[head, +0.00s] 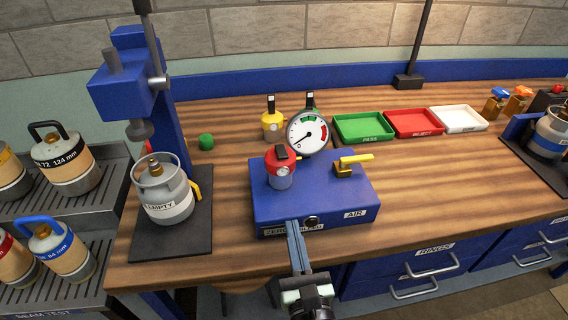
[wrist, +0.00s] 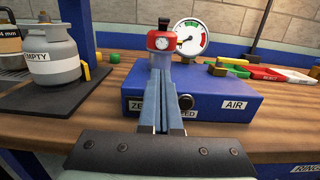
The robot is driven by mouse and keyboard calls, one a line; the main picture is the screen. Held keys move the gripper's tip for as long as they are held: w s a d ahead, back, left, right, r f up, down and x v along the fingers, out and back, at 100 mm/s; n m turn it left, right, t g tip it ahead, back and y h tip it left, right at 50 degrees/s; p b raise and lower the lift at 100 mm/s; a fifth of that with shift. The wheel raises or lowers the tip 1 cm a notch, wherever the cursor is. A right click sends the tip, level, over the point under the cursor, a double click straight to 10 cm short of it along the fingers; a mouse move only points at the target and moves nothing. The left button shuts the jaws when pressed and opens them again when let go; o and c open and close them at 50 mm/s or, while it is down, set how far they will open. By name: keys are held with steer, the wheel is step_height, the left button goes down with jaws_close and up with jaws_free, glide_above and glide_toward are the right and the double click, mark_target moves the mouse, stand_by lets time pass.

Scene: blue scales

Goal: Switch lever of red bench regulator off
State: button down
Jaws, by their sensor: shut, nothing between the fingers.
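The red bench regulator (head: 281,172) stands on the left part of the blue box's top. It has a red cap, a small gauge and a grey lower body. Its dark lever (head: 280,153) is on top of the cap; it also shows in the wrist view (wrist: 163,25). My gripper (head: 292,224) is shut and empty, its long blue fingers pointing at the box's front. In the wrist view my fingertips (wrist: 161,72) overlap the regulator's lower body (wrist: 160,60). They seem short of it; contact cannot be told.
The blue box (head: 330,212) carries a yellow-handled valve (head: 353,165) at right. A large round gauge (head: 307,132) stands behind the regulator. A yellow regulator (head: 271,122) is behind. A grey EMPTY cylinder (head: 163,193) stands left under a blue press (head: 125,88). Trays are back right.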

glide_toward(281, 168)
steer(key=w, duration=0.1)
steer(key=w+a+f, duration=0.1)
steer(key=w, duration=0.1)
steer(key=w+f+p, duration=0.1)
steer(key=w, duration=0.1)
steer(key=shift+w+a, duration=0.15)
steer(key=shift+w, duration=0.1)
steer(key=r+p, duration=0.2)
steer(key=shift+w+a+r, duration=0.1)
steer(key=shift+w+r, duration=0.15)
steer(key=shift+w, duration=0.15)
steer(key=shift+w+r+p, duration=0.1)
steer(key=shift+r+p, duration=0.5)
steer(key=shift+r, duration=0.15)
steer(key=shift+r+p, duration=0.15)
steer(key=shift+p, duration=0.25)
steer(key=shift+r+p, duration=0.2)
steer(key=shift+p, duration=0.25)
steer(key=shift+g+p, duration=0.3)
steer(key=shift+p, duration=0.2)
